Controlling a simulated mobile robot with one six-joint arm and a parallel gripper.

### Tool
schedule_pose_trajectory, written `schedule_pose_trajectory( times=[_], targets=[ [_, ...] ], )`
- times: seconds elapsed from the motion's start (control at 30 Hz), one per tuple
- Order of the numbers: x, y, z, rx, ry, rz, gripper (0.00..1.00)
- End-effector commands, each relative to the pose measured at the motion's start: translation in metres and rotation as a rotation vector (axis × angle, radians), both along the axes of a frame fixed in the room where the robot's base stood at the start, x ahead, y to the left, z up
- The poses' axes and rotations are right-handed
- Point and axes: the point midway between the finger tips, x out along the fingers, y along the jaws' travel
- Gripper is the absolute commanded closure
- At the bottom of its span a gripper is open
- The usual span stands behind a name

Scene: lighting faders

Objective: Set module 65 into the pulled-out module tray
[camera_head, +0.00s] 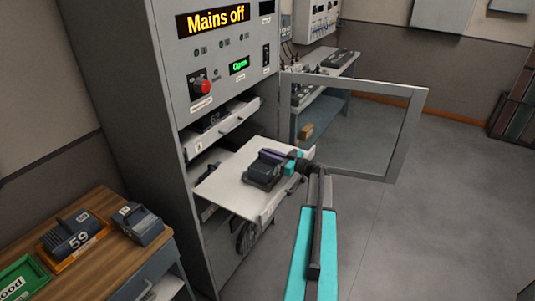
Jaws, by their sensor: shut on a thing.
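The pulled-out module tray (222,186) is a white shelf sticking out of the grey cabinet in the head view. A dark grey module (262,172) is over or on this tray; I cannot tell if it touches it. Its number is not readable here. My gripper (291,163), with turquoise parts, reaches in from the right and is shut on this module. The fingertips are small and partly hidden against the module.
The cabinet (176,120) shows "Mains off" and "Open", with a red knob (201,86). Its glazed door (402,135) stands open at right. A tray (232,121) sits above. The wooden table (100,200) holds module 59 (70,232), another module (138,222) and a green tray (22,277).

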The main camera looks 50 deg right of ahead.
Motion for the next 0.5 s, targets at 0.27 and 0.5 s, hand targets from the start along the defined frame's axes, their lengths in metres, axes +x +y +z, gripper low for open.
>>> schedule_pose_trajectory(
  times=[0.27, 0.5],
  targets=[
    [-0.0004, 0.0035, -0.015, 0.012, 0.017, 0.004, 0.71],
    [-0.0001, 0.0039, -0.015, 0.013, 0.018, 0.005, 0.71]
  ],
)
